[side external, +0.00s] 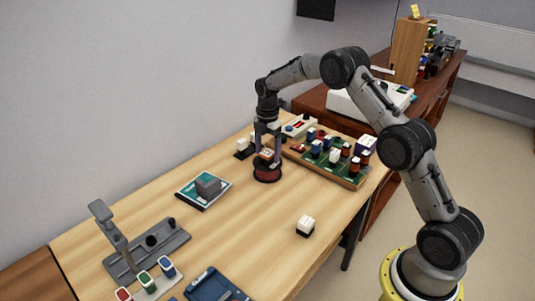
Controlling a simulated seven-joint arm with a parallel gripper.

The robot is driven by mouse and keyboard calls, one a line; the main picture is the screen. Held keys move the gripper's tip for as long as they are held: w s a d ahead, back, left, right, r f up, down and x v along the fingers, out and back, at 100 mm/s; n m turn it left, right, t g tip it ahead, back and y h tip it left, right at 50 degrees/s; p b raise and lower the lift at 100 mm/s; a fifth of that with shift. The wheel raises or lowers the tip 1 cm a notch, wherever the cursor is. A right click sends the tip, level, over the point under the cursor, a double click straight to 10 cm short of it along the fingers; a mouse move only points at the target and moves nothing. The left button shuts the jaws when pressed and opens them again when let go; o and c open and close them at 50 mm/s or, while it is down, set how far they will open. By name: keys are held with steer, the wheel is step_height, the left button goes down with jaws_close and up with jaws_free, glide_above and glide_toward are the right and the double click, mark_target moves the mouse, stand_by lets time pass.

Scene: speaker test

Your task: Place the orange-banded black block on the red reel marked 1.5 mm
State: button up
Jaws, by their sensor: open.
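The red reel (267,174) stands upright on the wooden table, with a dark rim and a red band round its side; its 1.5 mm mark is too small to read. A small dark block with a light and orange top (266,154) sits on the reel, and looks like the orange-banded black block. My gripper (267,151) points down over the reel, with its fingers apart on either side of this block. I cannot tell whether either finger touches it.
A green-based tray (343,181) with several coloured blocks stands right of the reel. White-topped blocks (242,153) stand close behind at left. A grey block (208,184) lies on a teal booklet. Another white-topped block (306,224) stands in front, with bare table around it.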

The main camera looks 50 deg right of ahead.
mark_target(268, 153)
step_height(268, 153, up, 11)
steer(key=shift+r, duration=0.15)
steer(key=s+a+r+m+t, duration=0.1)
steer(key=s+a+r+m, duration=0.3)
steer(key=s+r, duration=0.35)
steer(key=s+a+r+m+t, duration=0.2)
steer(key=s+a+r+m, duration=0.2)
steer(key=s+r, duration=0.3)
steer(key=s+a+f+m+t, duration=0.1)
steer(key=s+a+m, duration=0.1)
steer(key=s, duration=0.6)
steer(key=s+a+f+m, duration=0.1)
steer(key=s+f+m, duration=0.1)
steer(key=s+m, duration=0.2)
steer(key=s+a+f+m+t, duration=0.1)
steer(key=s+m, duration=0.3)
steer(key=s, duration=0.7)
steer(key=shift+s+a+f+t, duration=0.3)
steer(key=shift+a+f, duration=0.1)
steer(key=shift+a, duration=0.4)
